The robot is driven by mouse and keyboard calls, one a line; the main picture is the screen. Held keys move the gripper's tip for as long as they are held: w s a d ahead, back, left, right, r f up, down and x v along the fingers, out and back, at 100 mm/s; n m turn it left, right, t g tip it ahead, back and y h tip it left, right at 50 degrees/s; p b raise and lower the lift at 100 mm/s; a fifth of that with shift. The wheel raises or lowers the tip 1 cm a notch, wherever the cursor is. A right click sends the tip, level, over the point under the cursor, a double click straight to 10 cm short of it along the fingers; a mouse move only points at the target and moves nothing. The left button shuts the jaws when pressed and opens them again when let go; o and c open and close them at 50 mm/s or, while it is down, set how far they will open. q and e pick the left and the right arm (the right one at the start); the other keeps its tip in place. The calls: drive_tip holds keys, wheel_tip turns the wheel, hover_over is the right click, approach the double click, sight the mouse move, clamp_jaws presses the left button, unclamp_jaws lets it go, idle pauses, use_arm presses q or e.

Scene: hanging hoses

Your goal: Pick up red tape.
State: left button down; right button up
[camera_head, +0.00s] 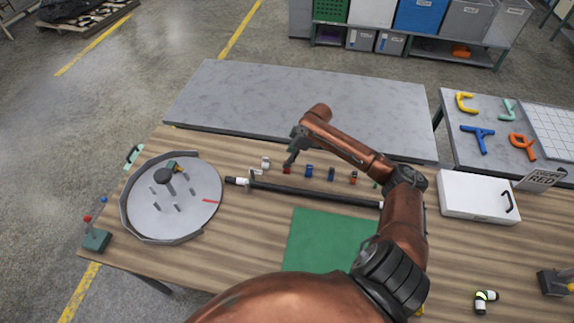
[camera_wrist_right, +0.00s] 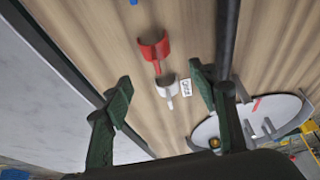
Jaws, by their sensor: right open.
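The red tape is seen as a small red curved piece (camera_head: 287,170) on the wooden table, in a row of small coloured pieces. In the right wrist view it is an open, half-round red shape (camera_wrist_right: 155,50), ahead of the fingertips and left of centre between them. My right gripper (camera_head: 292,159) is just above and beside it in the head view. In the wrist view its two green-grey fingers (camera_wrist_right: 163,78) are apart with nothing held. My left gripper is not in view.
A white piece (camera_wrist_right: 167,88) lies close to the red one. Blue pieces (camera_head: 309,171) and an orange piece (camera_head: 353,177) stand to its right. A long black rod (camera_head: 315,194) lies in front. A round grey tray (camera_head: 145,205) is at left; a green mat (camera_head: 325,240) is in front.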

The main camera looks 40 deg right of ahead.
drive_tip(key=f, duration=0.3)
drive_tip(key=shift+w+f, duration=0.2)
drive_tip(key=shift+f, duration=0.2)
drive_tip(key=shift+w+a+f, duration=0.2)
drive_tip(key=shift+w+f, duration=0.05)
drive_tip(key=shift+f, duration=0.4)
drive_tip(key=c, duration=0.6)
drive_tip(key=shift+c, duration=1.3)
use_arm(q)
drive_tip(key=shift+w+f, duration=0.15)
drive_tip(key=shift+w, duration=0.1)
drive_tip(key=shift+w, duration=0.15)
use_arm(e)
drive_tip(key=shift+r, duration=0.1)
